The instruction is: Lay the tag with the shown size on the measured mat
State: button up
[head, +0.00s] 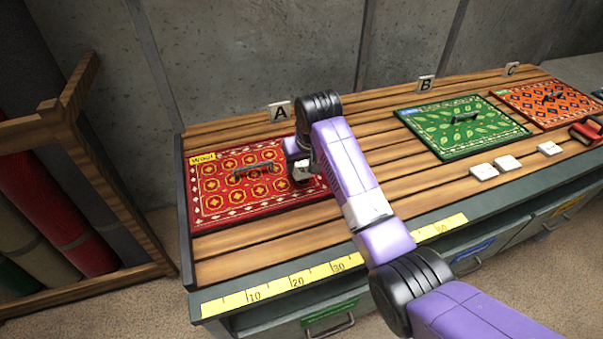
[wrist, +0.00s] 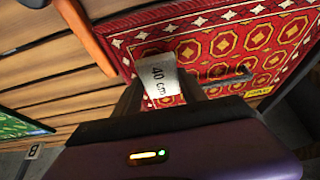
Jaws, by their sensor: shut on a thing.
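A white tag marked "40 cm" (wrist: 160,78) is between the fingertips of my gripper (wrist: 158,98), which is shut on it. In the head view my gripper (head: 299,170) is over the right part of the red patterned mat (head: 215,205), with the white tag (head: 303,173) just showing at its tips. I cannot tell whether the tag touches the mat. The red mat has a dark handle (head: 253,172) and a yellow "Wool" label (head: 203,159). It also shows in the wrist view (wrist: 225,45), behind the tag. A yellow measuring strip (head: 325,270) runs along the bench's front edge.
Three white tags (head: 483,172) (head: 508,163) (head: 549,149) lie on the slatted bench (head: 420,185). A green mat (head: 460,128) and an orange mat (head: 550,102) lie to the right. Signs A (head: 280,111), B (head: 425,84) and C (head: 512,70) stand behind. Bare slats separate the red and green mats.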

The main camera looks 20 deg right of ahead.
aim_at(303, 171)
jog(key=shift+f, duration=2.1)
jog(key=o, duration=1.5)
jog(key=shift+f, duration=0.15)
jog(key=shift+r, duration=0.25)
jog(key=v, duration=1.2)
jog(key=shift+w, duration=0.1)
